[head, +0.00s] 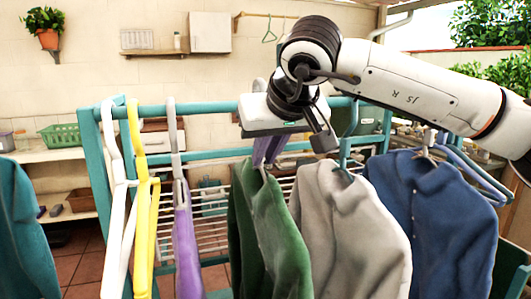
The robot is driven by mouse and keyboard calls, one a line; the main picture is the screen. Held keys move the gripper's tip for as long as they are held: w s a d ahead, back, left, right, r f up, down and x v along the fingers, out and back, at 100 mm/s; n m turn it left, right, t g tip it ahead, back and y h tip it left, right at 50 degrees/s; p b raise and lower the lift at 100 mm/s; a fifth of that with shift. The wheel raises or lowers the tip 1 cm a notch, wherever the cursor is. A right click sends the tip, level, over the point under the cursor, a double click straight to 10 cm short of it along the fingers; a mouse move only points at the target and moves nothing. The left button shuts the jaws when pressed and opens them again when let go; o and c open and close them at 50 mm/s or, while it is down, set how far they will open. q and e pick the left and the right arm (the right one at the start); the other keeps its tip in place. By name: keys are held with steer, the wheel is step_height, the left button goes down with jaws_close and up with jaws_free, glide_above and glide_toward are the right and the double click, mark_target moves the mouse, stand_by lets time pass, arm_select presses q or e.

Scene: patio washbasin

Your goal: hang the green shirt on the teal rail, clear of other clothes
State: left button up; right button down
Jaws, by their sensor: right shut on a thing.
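The green shirt (278,232) hangs upright on a purple hanger (267,150) in the head view, seen nearly edge-on. My right gripper (284,128) is shut at the upper part of this hanger, at the height of the teal rail (210,109). A bit of hanger shows above the gripper. The gripper hides the hook and the rail behind it, so I cannot tell whether the hook is on the rail. The grey shirt (350,225) is close at the right, and its edge meets the green shirt's in the picture. My left gripper is not in view.
White (115,190), yellow (140,190) and grey-purple (181,200) hangers hang at the rail's left end. A narrow gap lies between them and the green shirt. A blue shirt (435,220) hangs at the right. A teal garment (22,235) is at the far left.

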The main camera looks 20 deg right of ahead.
steer(key=shift+f+b, duration=0.8)
steer(key=shift+f, duration=0.35)
steer(key=c, duration=1.7)
jaws_free()
steer(key=shift+c, duration=0.2)
steer(key=shift+o, duration=0.3)
steer(key=shift+s+f, duration=0.15)
steer(key=shift+s+b, duration=0.3)
steer(key=shift+b, duration=0.05)
steer(key=s+b, duration=0.3)
steer(key=s, duration=0.7)
steer(key=shift+d+b, duration=0.2)
steer(key=shift+b, duration=0.15)
steer(key=shift+s, duration=0.6)
